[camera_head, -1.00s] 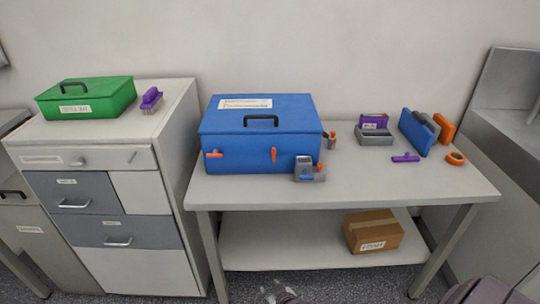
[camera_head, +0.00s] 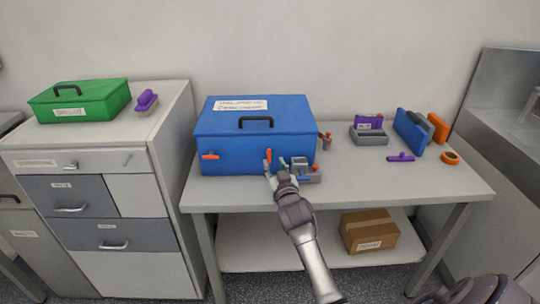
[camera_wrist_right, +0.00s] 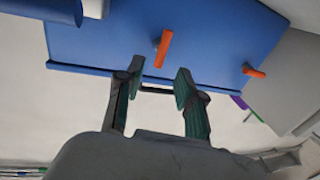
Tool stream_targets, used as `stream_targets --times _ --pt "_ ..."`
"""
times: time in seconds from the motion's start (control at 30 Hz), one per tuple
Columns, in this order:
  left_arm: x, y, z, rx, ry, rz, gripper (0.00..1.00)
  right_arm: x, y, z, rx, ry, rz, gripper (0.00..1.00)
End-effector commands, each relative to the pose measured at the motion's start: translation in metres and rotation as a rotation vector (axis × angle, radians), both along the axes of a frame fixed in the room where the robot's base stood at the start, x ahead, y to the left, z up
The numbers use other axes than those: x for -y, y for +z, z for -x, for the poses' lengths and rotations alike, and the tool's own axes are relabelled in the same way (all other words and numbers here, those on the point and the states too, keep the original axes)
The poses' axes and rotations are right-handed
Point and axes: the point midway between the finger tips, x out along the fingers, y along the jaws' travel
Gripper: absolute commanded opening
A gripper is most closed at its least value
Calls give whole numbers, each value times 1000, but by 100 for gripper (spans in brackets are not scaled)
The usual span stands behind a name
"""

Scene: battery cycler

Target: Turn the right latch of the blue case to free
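The blue case (camera_head: 225,140) stands shut on the table, with a black handle on its lid. Its right latch (camera_head: 269,153) is an orange bar standing about upright on the front face. The left latch (camera_head: 210,156) lies about level. My right gripper (camera_head: 275,165) is open, just in front of and below the right latch. In the right wrist view the gripper (camera_wrist_right: 160,84) shows two spread fingers with nothing between them. There the right latch (camera_wrist_right: 163,46) lies past the fingertips, apart from them, and the left latch (camera_wrist_right: 253,70) is farther right. My left gripper is not in view.
A small grey device (camera_head: 310,177) stands close right of my right gripper, by the case's front corner. A grey holder (camera_head: 369,136), blue panel (camera_head: 409,131) and orange ring (camera_head: 451,158) are farther right. A cardboard box (camera_head: 368,231) is on the lower shelf.

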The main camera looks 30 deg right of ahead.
Motion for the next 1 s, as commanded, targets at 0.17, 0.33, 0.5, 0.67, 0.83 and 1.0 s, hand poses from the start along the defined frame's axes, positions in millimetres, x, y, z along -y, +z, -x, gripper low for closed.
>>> stream_targets --times 0.17,0.33,0.5,0.67,0.83,1.0 --pt "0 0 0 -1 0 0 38 12 1 -33 1 0 0 38" --pt "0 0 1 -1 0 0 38 18 0 -50 0 0 0 38" --pt "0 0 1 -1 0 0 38 20 0 -55 1 1 0 38" --pt "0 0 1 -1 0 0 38 20 0 -56 1 1 0 38" --pt "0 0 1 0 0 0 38 20 0 -55 0 1 0 21" --pt "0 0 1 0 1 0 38 20 0 -55 0 1 0 0"
